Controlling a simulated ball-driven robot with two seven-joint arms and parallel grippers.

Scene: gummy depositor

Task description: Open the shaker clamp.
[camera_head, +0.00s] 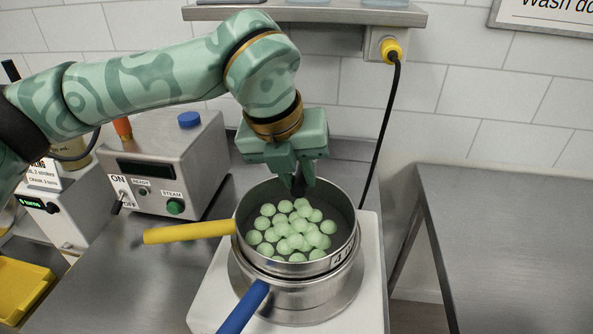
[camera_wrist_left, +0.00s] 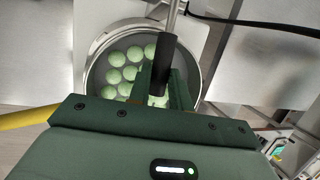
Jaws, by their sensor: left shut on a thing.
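My left gripper (camera_head: 293,172) reaches down over the far rim of the upper steel pan. It is shut on the black grip of the shaker clamp lever (camera_head: 299,187). In the left wrist view the black grip (camera_wrist_left: 164,62) sits between the green fingers (camera_wrist_left: 162,92), with a thin metal rod (camera_wrist_left: 173,14) running on from it. The upper steel pan (camera_head: 242,218) has a yellow handle (camera_head: 188,232) and holds several pale green balls (camera_head: 291,228). It sits on a lower pan with a blue handle (camera_head: 243,306), on the white shaker base (camera_head: 372,290). The clamp's lower part is hidden.
A grey steam box (camera_head: 165,165) with a switch and green button stands left of the pans. A yellow tray (camera_head: 22,287) is at the lower left. A black cable (camera_head: 384,130) hangs from a yellow plug behind. The right-hand steel table (camera_head: 515,235) is bare.

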